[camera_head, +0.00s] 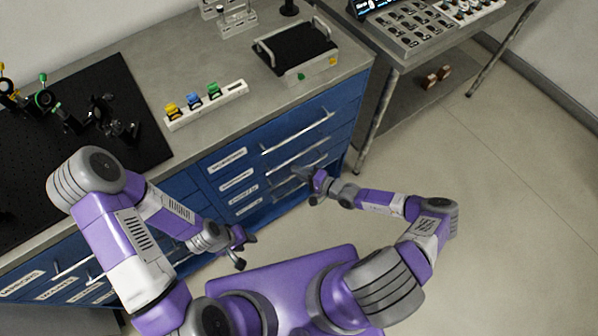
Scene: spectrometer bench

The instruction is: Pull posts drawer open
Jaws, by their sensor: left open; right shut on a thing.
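The blue drawer cabinet (214,172) stands under the grey bench, with several labelled drawers and long metal handles. The labels are too small to read, so I cannot tell which one says posts. My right gripper (308,186) is at the right part of the cabinet front, shut on a drawer handle low in the stack. The arm and fingers partly hide that handle. I cannot tell clearly whether that drawer stands out from the front. My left gripper (245,250) is open and empty, in front of the cabinet and apart from it.
On the bench are a black breadboard (95,140) with optics, a white rack (207,105) with yellow, blue and green pieces, and a black-topped tray (296,48). A side table (440,45) stands at the right. The floor (500,190) on the right is clear.

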